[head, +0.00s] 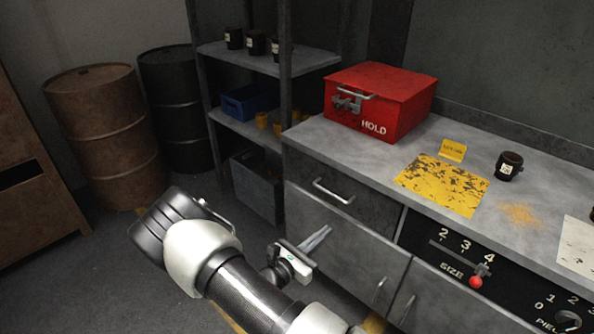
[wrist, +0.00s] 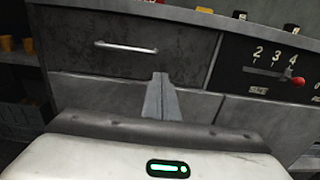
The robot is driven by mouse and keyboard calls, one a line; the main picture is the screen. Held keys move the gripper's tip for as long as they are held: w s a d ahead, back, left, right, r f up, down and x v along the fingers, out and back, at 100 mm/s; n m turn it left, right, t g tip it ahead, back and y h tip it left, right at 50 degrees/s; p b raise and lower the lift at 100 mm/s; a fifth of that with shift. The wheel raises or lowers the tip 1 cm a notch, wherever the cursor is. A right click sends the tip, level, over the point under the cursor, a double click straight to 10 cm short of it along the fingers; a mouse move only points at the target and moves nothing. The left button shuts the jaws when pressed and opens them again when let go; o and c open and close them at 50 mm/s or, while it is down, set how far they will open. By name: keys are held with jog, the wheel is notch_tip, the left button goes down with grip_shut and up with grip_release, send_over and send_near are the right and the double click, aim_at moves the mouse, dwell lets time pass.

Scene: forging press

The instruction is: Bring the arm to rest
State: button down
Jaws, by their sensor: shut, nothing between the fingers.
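My gripper (head: 318,238) is in front of the grey cabinet (head: 330,225), below the counter's edge. Its two thin fingers are together with nothing between them. In the wrist view the shut fingers (wrist: 160,97) point at the cabinet's front, below the drawer handle (wrist: 126,47). In the head view my arm is bent and comes up from the bottom of the picture, with the elbow toward the left. I cannot tell how far the fingertips are from the cabinet front.
On the counter stand a red HOLD box (head: 380,101), a yellow mat (head: 442,185) and a dark jar (head: 509,166). A SIZE slider with a red knob (head: 475,282) is on the front panel. Shelves (head: 270,62) and barrels (head: 105,130) stand at the left. Floor shows at lower left.

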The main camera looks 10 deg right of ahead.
jog(key=s+d+r+m+g+y, duration=0.3)
jog(key=s+d+r+m+g, duration=0.1)
jog(key=s+r+m+g, duration=0.9)
jog(key=s+a+r+m+t+y, duration=0.4)
jog(key=s+a+r+m+y, duration=0.15)
jog(key=r, duration=0.45)
jog(key=s+a+r+m+t+y, duration=0.4)
jog(key=s+r+m+y, duration=0.25)
jog(key=r, duration=0.25)
notch_tip(320, 180, up, 20)
jog(key=p, duration=2)
jog(key=shift+w+d, duration=0.2)
